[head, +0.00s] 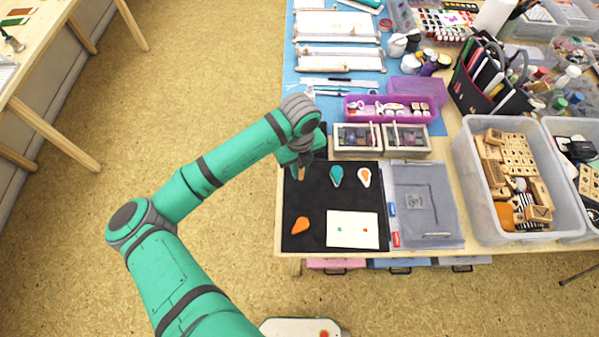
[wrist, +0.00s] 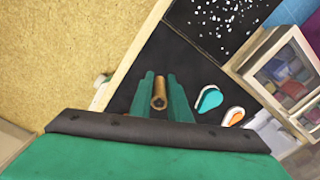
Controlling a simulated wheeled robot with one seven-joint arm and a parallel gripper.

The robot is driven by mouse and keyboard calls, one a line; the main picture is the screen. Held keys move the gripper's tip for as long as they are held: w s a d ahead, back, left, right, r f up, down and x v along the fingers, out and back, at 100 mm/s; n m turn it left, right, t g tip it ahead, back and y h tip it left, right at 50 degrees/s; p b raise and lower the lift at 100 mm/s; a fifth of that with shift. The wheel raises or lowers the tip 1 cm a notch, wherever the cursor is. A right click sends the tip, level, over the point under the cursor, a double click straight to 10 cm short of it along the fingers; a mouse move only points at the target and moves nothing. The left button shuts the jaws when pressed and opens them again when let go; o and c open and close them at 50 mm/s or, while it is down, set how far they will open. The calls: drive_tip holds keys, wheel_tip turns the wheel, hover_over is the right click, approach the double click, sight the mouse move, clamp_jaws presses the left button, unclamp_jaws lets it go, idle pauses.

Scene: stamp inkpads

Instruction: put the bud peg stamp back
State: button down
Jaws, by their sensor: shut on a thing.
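My gripper (head: 301,172) is shut on a brown wooden peg stamp (wrist: 159,93), held upright over the back left of the black mat (head: 318,238). In the wrist view the peg's end, with a small dark pattern, sits between my fingers (wrist: 161,100). To the right of the gripper lie a teal drop-shaped inkpad (head: 336,176) and a white-rimmed orange one (head: 364,177). A plain orange drop-shaped piece (head: 303,225) lies at the mat's front left. A white card (head: 345,236) beside it bears a small green mark and a small red mark. I cannot tell whether the peg touches the mat.
A grey plastic case (head: 425,205) adjoins the mat on the right. Two glass-topped boxes (head: 357,138) stand behind the mat. A clear bin (head: 485,222) of wooden stamps is farther right. The table's left edge runs close to my gripper.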

sight(300, 174)
wheel_tip(300, 174, down, 3)
drive_tip(key=shift+w, duration=0.15)
drive_tip(key=shift+d+f, duration=0.1)
drive_tip(key=shift+f, duration=0.05)
drive_tip(key=c, duration=2.1)
unclamp_jaws()
drive_tip(key=shift+f, duration=0.1)
drive_tip(key=o, duration=0.4)
drive_tip(key=shift+o, duration=0.2)
